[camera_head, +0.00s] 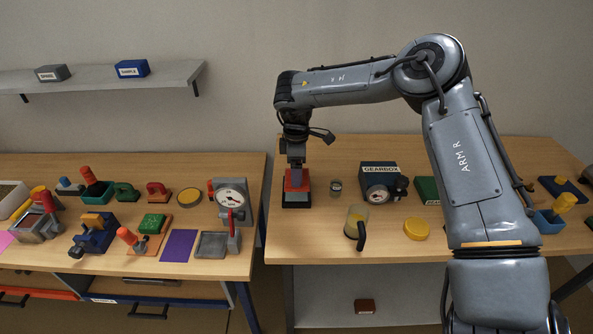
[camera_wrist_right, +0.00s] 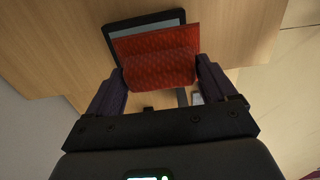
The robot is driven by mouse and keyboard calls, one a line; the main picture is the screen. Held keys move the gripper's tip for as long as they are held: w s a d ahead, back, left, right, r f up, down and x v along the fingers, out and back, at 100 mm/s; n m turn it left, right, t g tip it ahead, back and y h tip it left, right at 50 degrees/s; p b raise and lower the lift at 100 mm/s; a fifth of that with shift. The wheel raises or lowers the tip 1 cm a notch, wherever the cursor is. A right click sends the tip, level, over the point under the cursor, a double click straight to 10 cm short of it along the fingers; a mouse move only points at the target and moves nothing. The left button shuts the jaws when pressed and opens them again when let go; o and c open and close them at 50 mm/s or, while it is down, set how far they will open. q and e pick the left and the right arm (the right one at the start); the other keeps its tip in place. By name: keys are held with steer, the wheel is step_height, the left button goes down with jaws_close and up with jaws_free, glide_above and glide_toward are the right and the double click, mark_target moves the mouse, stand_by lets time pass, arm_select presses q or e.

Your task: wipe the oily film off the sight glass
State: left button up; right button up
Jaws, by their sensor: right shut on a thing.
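The gearbox (camera_head: 379,169) stands on the right-hand table, a dark box with a white GEARBOX label. A round window (camera_head: 377,194), which looks like the sight glass, is on its front; any film is too small to make out. My right gripper (camera_head: 296,168) is left of the gearbox, pointing down, shut on a red cloth-like pad. In the right wrist view the red pad (camera_wrist_right: 160,68) is between both fingers, with a flat red part beyond it over a dark-rimmed tray (camera_wrist_right: 117,30). I cannot tell whether pad and tray touch. My left gripper is out of view.
A small jar (camera_head: 336,187) stands between the tray and the gearbox. A green box (camera_head: 427,190) is to the right. The left table (camera_head: 110,262) is crowded; a gap separates the tables.

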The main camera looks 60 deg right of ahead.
steer(key=shift+r, duration=0.3)
steer(key=shift+r+p, duration=1.15)
steer(key=shift+r, duration=0.35)
